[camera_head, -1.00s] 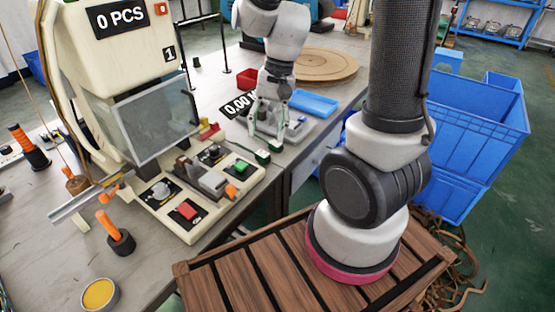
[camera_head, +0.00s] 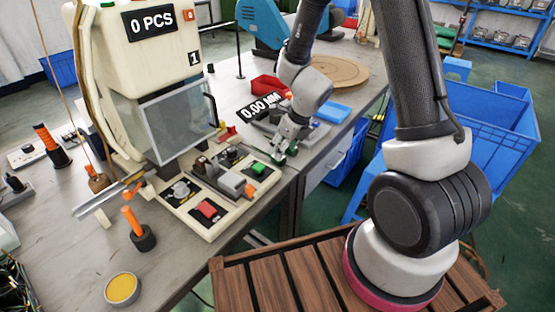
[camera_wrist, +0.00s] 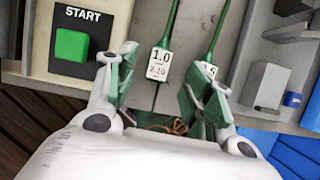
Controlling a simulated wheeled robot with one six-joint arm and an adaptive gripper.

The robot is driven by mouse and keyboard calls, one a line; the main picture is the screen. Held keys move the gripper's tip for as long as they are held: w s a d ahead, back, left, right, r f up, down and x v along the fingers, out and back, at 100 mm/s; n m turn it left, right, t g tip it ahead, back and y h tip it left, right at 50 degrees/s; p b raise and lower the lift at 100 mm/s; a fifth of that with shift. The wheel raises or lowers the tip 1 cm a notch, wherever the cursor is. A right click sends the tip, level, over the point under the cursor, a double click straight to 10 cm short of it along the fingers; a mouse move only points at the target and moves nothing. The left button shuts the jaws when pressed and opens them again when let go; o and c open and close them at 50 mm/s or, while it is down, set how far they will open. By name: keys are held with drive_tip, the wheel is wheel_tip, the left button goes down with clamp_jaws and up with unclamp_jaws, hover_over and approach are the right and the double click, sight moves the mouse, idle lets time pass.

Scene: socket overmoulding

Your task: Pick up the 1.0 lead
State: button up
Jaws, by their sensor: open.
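The 1.0 lead (camera_wrist: 160,65) is a thin green cord with a white tag reading 1.0, in the upper middle of the wrist view. My gripper (camera_wrist: 158,92) is open, and the tag lies just ahead of its fingertips, between them in the picture. I see no contact with the tag. A second green lead (camera_wrist: 210,52) runs to its right; its tag ends in .5 and is partly hidden by the right finger. In the head view my gripper (camera_head: 283,150) is low at the bench's right edge; the leads are too small to tell apart there.
A green START button (camera_wrist: 72,45) on a pale panel (camera_wrist: 120,18) is left of the fingers. Grey parts (camera_wrist: 265,85) and a blue surface (camera_wrist: 290,150) are at the right. The moulding machine (camera_head: 115,70) stands left of my arm.

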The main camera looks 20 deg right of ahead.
drive_tip(key=x, duration=0.4)
drive_tip(key=shift+w+a+f, duration=0.15)
drive_tip(key=shift+w+f, duration=0.1)
drive_tip(key=shift+f, duration=0.05)
drive_tip(key=c, duration=1.1)
